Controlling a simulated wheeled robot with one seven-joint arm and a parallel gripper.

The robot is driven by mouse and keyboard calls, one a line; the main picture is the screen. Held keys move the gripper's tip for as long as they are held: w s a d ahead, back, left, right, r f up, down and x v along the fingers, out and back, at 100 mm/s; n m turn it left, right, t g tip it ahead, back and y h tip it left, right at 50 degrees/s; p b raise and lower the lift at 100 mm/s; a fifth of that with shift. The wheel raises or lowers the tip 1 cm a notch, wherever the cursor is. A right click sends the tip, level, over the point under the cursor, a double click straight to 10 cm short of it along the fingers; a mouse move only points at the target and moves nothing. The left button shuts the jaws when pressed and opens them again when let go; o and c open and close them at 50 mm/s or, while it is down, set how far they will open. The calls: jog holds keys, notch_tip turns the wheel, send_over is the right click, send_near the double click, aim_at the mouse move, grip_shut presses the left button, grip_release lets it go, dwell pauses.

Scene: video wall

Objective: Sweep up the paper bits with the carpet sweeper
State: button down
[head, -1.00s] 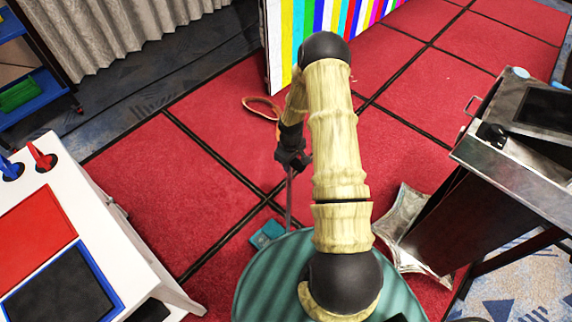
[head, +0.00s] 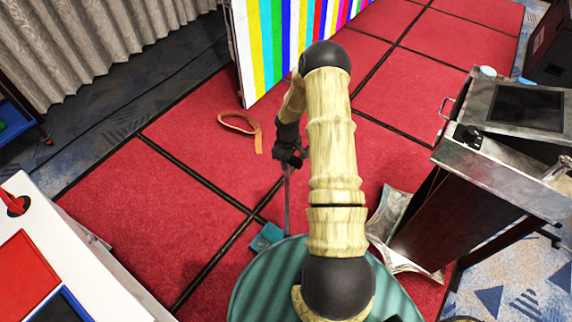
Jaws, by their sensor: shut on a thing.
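My gripper (head: 289,155) is shut on the grey upright handle of the carpet sweeper (head: 287,200). The sweeper's teal head (head: 267,237) rests on the red carpet (head: 180,200), just beside my round green base, which may hide part of it. My arm covers part of the carpet to the right of the handle. I cannot make out any paper bits on the visible carpet.
An orange strap loop (head: 238,123) lies on the carpet ahead. A colour-striped panel (head: 265,50) stands behind it. Open carpet lies between.

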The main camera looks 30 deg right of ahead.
notch_tip(320, 180, up, 3)
jog(key=shift+s+r+p, duration=0.15)
jog(key=shift+r+p, duration=0.05)
jog(key=shift+p, duration=0.65)
notch_tip(320, 180, up, 2)
jog(key=shift+a+r+p, duration=0.1)
jog(key=shift+r+p, duration=0.05)
jog(key=shift+p, duration=0.6)
jog(key=shift+r, duration=0.2)
jog(key=shift+w, duration=0.2)
jog(key=shift+s+d, duration=0.2)
jog(key=shift+a, duration=0.25)
jog(key=shift+d, duration=0.15)
